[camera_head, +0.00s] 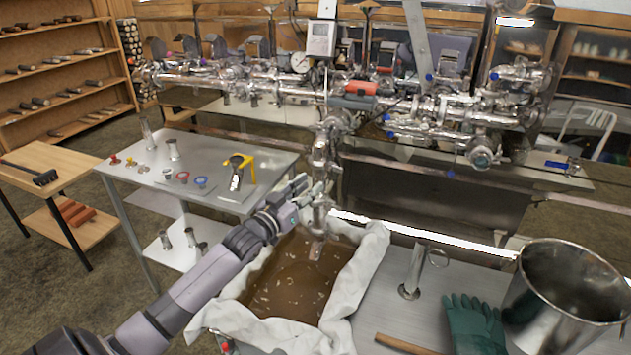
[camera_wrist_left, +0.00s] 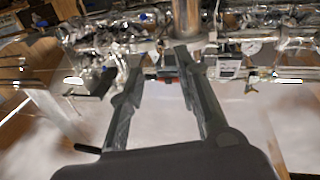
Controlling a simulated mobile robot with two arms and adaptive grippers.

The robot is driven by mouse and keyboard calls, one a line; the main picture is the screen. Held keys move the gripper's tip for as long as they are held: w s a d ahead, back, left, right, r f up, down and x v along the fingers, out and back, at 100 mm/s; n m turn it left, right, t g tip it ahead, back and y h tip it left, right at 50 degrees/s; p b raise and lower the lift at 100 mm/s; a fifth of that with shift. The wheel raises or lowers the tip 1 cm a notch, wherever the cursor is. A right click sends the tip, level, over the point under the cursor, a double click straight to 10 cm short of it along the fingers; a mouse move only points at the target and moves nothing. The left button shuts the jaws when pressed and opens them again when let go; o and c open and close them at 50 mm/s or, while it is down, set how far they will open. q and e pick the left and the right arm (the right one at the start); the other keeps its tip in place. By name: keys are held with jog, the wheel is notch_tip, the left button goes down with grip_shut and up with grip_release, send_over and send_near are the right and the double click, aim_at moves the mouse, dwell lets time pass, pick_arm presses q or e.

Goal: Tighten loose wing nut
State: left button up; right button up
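My left gripper (camera_head: 303,188) reaches in from the left to a shiny vertical drain pipe (camera_head: 325,148) with clamped joints. Its fingertips are beside or at the lower joint (camera_head: 321,207); I cannot tell whether they touch it. In the left wrist view the two fingers of this gripper (camera_wrist_left: 160,55) are spread apart, with no clear object held between them. Metal pipework lies beyond the fingertips. The wing nut is too small or hidden to make out in either view. My right gripper is not in view.
A cloth-lined basin (camera_head: 372,262) of brown liquid lies below the pipe. A steel pot (camera_head: 545,310) and green gloves (camera_head: 475,325) are at right. A grey table (camera_head: 130,168) with small parts and a yellow-handled tool (camera_head: 247,162) stands left. Dense pipework (camera_head: 440,108) fills the back.

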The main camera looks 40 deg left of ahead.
pick_arm(q)
jog(key=shift+s+f, duration=0.1)
jog(key=shift+s, duration=0.8)
jog(key=shift+d, duration=0.1)
